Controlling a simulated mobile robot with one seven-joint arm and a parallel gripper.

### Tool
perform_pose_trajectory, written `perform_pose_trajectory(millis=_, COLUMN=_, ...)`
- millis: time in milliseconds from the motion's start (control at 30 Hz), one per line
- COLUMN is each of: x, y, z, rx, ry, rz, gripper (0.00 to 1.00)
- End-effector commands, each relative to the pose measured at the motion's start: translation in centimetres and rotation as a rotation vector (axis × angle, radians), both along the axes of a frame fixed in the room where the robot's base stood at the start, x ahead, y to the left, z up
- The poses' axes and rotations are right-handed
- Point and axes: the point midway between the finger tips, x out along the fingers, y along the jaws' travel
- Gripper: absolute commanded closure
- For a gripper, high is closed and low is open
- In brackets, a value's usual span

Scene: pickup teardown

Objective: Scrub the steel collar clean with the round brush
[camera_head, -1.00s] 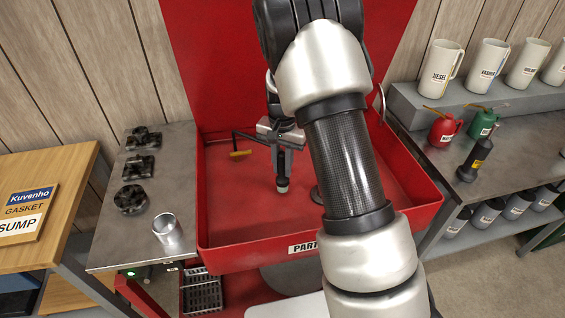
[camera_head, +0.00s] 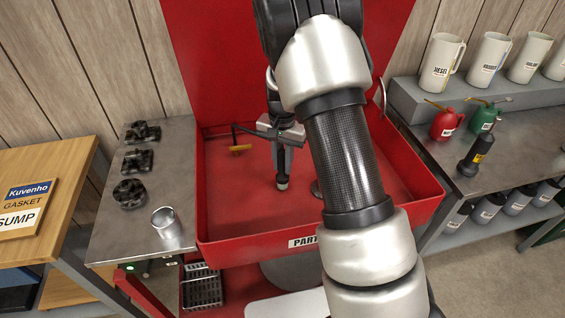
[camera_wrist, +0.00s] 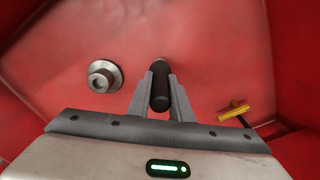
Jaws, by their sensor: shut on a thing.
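My gripper (camera_head: 282,150) hangs over the red wash basin and is shut on the round brush (camera_wrist: 160,85). The brush has a dark handle and points down; in the head view its pale lower end (camera_head: 283,184) shows below the jaws. The steel collar (camera_wrist: 104,76) is a flanged grey ring with a centre hole, on the basin floor left of the brush in the wrist view. In the head view the collar (camera_head: 316,189) is right of the brush tip, mostly hidden by my arm. Brush and collar are apart.
The red basin (camera_head: 225,246) has raised walls. Black parts (camera_head: 130,193) and a metal cylinder (camera_head: 166,226) are on the left bench. Oil cans (camera_head: 446,124) and jugs (camera_head: 440,65) are at right.

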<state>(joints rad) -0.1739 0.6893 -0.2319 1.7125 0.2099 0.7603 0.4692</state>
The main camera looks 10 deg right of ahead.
Motion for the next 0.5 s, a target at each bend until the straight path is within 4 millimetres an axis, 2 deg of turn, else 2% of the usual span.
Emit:
perform_pose_trajectory(millis=167, x=0.0, y=0.0, z=0.8, rx=0.0, ry=-0.001, rz=0.0, gripper=1.0)
perform_pose_trajectory(millis=500, x=0.1, y=0.0, z=4.3, rx=0.0, ry=-0.002, rz=0.0, gripper=1.0)
